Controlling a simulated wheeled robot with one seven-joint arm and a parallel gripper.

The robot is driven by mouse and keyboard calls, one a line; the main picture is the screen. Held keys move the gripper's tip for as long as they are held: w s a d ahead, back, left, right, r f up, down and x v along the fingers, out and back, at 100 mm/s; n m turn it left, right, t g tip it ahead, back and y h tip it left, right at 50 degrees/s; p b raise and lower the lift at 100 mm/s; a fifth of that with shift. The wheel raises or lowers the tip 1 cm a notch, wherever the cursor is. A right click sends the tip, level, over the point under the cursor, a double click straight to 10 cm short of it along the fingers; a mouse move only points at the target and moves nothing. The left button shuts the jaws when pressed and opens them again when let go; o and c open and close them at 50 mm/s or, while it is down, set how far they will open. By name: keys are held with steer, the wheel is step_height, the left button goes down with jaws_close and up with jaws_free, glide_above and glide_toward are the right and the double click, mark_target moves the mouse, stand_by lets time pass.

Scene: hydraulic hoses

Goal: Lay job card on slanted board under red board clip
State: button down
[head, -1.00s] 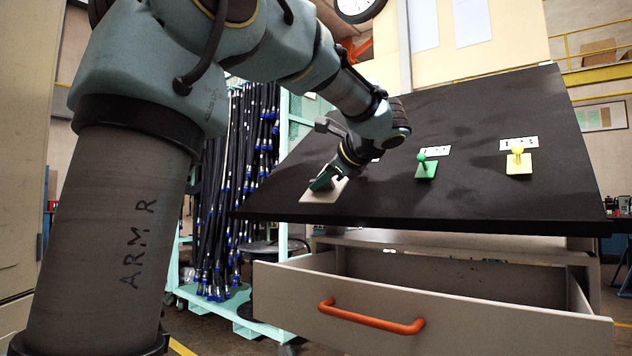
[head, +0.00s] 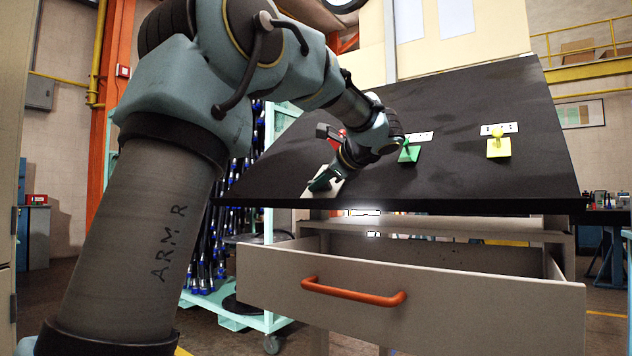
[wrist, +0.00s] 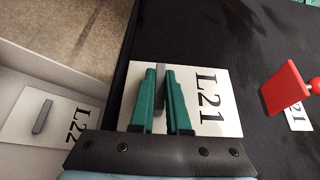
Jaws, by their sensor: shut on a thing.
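The job card marked L21 (wrist: 222,103) is white and has a grey upright tab. My gripper (wrist: 160,72) is shut on that tab with its green fingers. In the head view, my gripper (head: 322,182) holds the card (head: 334,188) at the lower left of the black slanted board (head: 450,185). In the wrist view, the red board clip (wrist: 286,90) is right of the card and apart from it, beside a label ending in 21. Whether the card touches the board is unclear. My arm covers much of the clip's area in the head view.
Green (head: 409,152) and yellow (head: 498,147) clips with labels stand farther right on the board. An open drawer (head: 380,290) with an orange handle is below. Another card marked L22 (wrist: 60,120) lies left in the wrist view. Hoses hang on a rack behind my arm.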

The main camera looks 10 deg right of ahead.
steer(key=shift+d, duration=0.1)
steer(key=c, duration=0.8)
jaws_free()
steer(key=shift+f, duration=0.1)
steer(key=v, duration=1)
steer(key=shift+s, duration=0.3)
